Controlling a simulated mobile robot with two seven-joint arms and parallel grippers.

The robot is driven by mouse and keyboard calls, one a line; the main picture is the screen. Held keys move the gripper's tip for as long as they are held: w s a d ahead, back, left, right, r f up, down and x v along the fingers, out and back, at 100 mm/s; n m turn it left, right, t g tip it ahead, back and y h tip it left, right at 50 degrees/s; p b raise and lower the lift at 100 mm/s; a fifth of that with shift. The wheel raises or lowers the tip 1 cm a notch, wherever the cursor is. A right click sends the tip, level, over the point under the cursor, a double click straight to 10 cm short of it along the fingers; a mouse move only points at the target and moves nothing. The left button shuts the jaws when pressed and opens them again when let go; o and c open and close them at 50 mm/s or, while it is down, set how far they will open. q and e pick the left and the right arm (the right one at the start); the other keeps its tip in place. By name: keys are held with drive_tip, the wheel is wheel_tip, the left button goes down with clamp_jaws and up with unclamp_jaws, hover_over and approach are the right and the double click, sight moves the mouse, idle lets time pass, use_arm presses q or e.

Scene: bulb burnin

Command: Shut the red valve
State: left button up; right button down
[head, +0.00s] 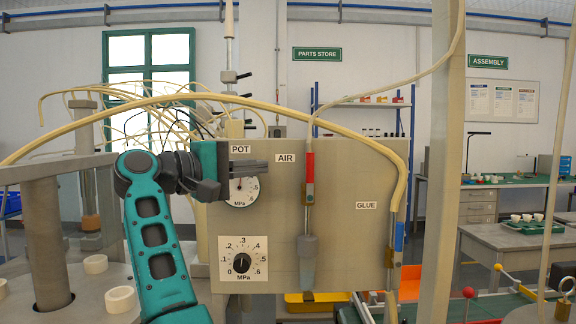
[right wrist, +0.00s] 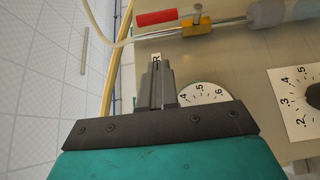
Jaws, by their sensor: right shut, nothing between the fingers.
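The red valve handle (head: 310,166) is on the AIR line of the grey panel (head: 350,180), upright and lined up with its pipe. In the right wrist view the red handle (right wrist: 156,17) lies beside the pipe, next to a brass valve body (right wrist: 197,23). My right gripper (head: 266,167) is shut and empty, in front of the POT gauge (head: 241,192) and partly covering it. Its fingers point right toward the red handle, with a gap between them. The shut fingers also show in the right wrist view (right wrist: 157,65). My left gripper is not in view.
A blue valve handle (head: 399,236) is on the GLUE line at the panel's right edge. A dial with a black knob (head: 242,262) sits below the POT gauge. A pale hose (head: 340,130) arches across the panel's top. A post (head: 442,170) stands to the right.

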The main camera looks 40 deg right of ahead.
sight(310, 168)
drive_tip(key=d, duration=0.1)
drive_tip(key=s+d, duration=0.1)
drive_tip(key=d, duration=0.1)
drive_tip(key=s+d, duration=0.1)
drive_tip(key=shift+s+d, duration=0.2)
drive_tip(key=shift+d, duration=0.1)
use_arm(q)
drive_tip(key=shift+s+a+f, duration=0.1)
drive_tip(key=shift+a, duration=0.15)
use_arm(e)
drive_tip(key=shift+s+d, duration=0.4)
drive_tip(key=shift+s, duration=0.15)
drive_tip(key=shift+d, duration=0.1)
